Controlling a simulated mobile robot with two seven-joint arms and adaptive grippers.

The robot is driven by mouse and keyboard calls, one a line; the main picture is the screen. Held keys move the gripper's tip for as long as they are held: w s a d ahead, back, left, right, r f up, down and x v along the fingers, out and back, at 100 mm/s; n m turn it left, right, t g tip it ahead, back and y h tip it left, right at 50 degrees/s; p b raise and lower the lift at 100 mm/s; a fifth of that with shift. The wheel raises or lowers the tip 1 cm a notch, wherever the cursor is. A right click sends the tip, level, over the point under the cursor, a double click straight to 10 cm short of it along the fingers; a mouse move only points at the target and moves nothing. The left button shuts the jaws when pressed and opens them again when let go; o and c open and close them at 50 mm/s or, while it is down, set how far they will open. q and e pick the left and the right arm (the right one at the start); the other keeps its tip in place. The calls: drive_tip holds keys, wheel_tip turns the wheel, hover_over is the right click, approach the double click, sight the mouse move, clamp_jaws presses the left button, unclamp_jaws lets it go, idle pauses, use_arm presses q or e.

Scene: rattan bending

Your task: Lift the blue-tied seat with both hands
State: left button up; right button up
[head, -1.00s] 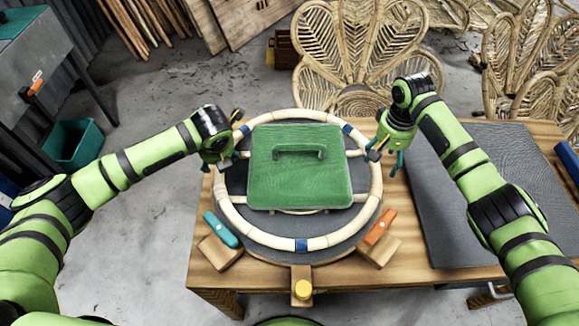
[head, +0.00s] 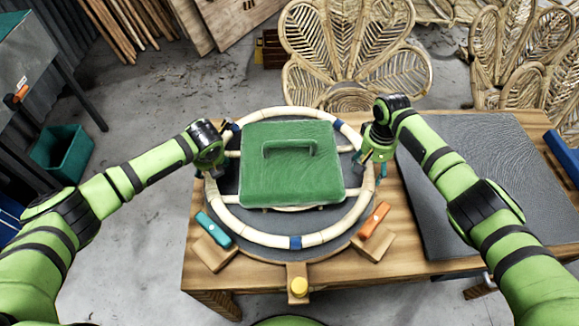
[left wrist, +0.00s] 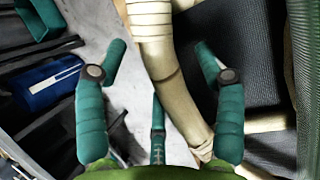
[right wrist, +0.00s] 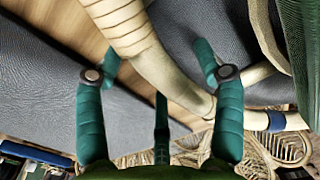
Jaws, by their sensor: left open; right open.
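The seat is a round pale rattan hoop (head: 262,238) with blue ties (head: 295,242) and rattan cross bars. A green block with a handle (head: 291,178) lies on its middle. My left gripper (head: 211,168) is at the hoop's left side. In the left wrist view the hoop (left wrist: 170,75) passes between its open fingers (left wrist: 160,65). My right gripper (head: 371,168) is at the hoop's right side. In the right wrist view the hoop (right wrist: 150,65) runs between its open fingers (right wrist: 160,65). Neither gripper is closed on the rattan.
The hoop rests over a dark round board on a wooden table (head: 400,262). A dark mat (head: 475,185) lies right. Rattan chairs (head: 345,50) stand behind.

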use_arm(q)
drive_tip(key=shift+f, duration=0.3)
use_arm(e)
drive_tip(key=shift+s+f, duration=0.1)
drive_tip(key=shift+f, duration=0.2)
